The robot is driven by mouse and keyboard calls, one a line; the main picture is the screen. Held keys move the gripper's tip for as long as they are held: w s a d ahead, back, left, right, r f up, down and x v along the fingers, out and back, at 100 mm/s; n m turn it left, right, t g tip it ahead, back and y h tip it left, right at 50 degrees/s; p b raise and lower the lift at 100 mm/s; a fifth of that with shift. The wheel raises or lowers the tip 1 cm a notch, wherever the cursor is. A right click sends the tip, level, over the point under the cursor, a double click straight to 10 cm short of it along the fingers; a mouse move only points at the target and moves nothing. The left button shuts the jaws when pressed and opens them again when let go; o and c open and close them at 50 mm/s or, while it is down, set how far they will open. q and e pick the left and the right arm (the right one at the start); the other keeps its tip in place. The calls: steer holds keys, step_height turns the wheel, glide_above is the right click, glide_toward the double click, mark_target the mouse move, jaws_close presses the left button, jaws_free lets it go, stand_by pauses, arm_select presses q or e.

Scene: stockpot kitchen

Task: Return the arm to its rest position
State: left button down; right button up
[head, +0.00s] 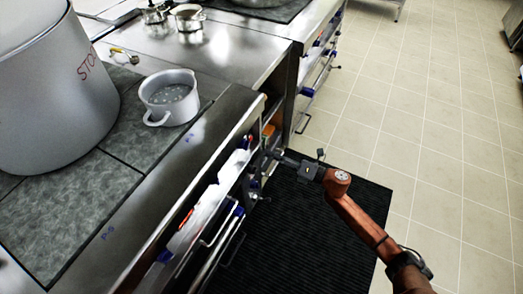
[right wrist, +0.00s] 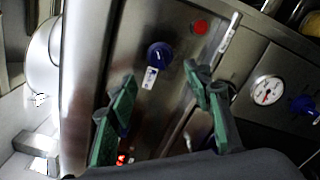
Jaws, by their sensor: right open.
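My right arm (head: 360,215) comes in from the lower right in the head view and reaches toward the front of the stove. My right gripper (head: 266,158) is close to the stove's front panel, by the knobs; whether it touches the panel cannot be told. In the right wrist view the right gripper (right wrist: 165,112) has its green-padded fingers spread apart, with nothing held between them. A blue knob (right wrist: 159,55) on the steel panel shows beyond the fingers. My left gripper is not in view.
A large stockpot (head: 55,95) and a smaller white pot (head: 169,97) stand on the stove top (head: 85,195). Small metal pots (head: 189,17) sit farther back. A black mat (head: 300,235) lies before the stove. The tiled floor (head: 430,110) to the right is clear.

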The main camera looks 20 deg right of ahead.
steer(key=shift+v, duration=0.8)
